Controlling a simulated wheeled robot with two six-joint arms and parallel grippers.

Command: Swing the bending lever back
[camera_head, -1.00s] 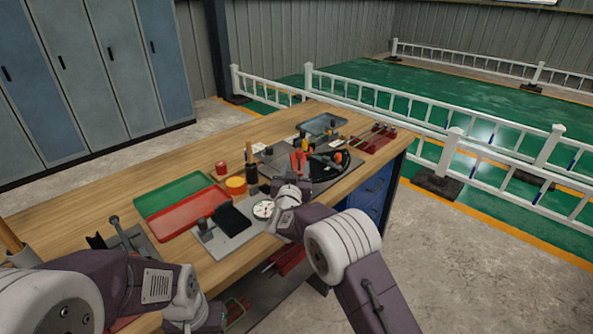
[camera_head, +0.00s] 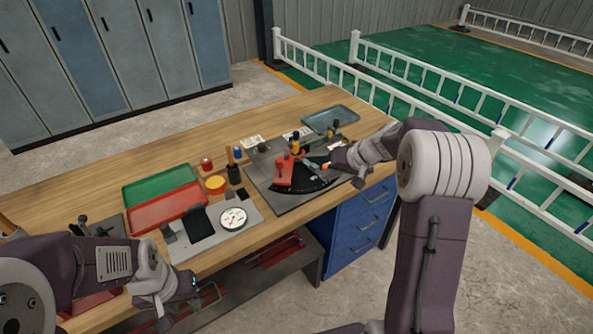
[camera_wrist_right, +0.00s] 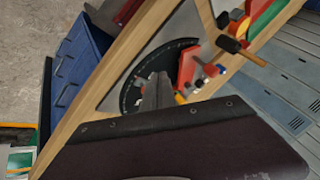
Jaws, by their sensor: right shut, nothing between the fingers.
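The bender's grey base plate (camera_head: 262,186) lies on the workbench with a black graduated arc (camera_head: 312,184) on it. A red arm-like part, apparently the bending lever (camera_head: 284,176), lies over the left side of the arc; it also shows in the right wrist view (camera_wrist_right: 187,68). My right gripper (camera_head: 331,168) is shut and empty at the right side of the bender. In the right wrist view its fingers (camera_wrist_right: 155,88) are over the arc, apart from the red part. My left gripper (camera_head: 192,284) hangs in front of the bench's near edge; its finger gap is unclear.
Left of the bender are a dial gauge (camera_head: 233,218), a red tray (camera_head: 167,208) and a green tray (camera_head: 158,184). A blue-grey tray (camera_head: 330,117) lies behind it. Blue drawers (camera_head: 362,216) are below. The bench's back left is clear.

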